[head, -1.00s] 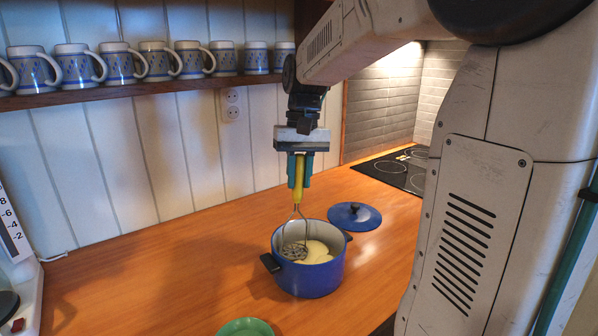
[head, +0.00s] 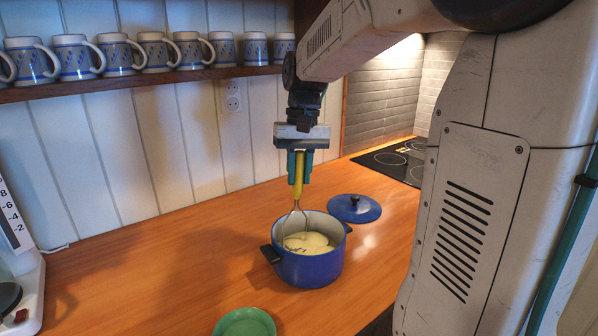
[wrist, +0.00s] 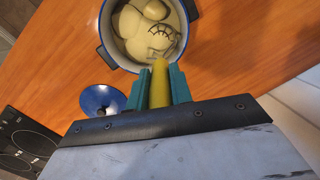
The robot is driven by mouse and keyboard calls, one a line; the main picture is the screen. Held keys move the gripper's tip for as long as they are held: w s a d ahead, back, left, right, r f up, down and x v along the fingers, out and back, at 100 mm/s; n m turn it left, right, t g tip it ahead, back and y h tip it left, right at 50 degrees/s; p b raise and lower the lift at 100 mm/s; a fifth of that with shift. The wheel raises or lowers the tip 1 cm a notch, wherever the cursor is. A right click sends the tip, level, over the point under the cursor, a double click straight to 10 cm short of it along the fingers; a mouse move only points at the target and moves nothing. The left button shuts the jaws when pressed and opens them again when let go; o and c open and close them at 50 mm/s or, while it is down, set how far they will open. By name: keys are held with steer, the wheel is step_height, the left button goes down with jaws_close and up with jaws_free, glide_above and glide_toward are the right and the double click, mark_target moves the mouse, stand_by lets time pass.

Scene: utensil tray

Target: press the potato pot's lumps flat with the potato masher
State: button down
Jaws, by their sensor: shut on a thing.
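The blue potato pot (head: 312,272) stands open on the wooden counter with pale yellow potato (head: 318,241) inside. In the wrist view, rounded lumps (wrist: 130,22) show in the pot (wrist: 103,48) beside a smoother mass. My gripper (head: 299,180) is above the pot, its teal fingers shut on the yellow handle of the potato masher (head: 299,170). The masher hangs about upright, its wire shanks reaching into the pot. Its head is partly sunk in the potato toward the pot's left side; only dark parts of it show in the wrist view (wrist: 162,30).
The blue lid (head: 354,208) lies on the counter behind and right of the pot. A green dish (head: 245,324) is at the front. A black hob (head: 395,163) is at the back right. A shelf of mugs (head: 122,55) runs along the wall. The counter left of the pot is clear.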

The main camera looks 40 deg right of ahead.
mark_target(299, 153)
stand_by(0.3)
steer(key=shift+r, duration=2.3)
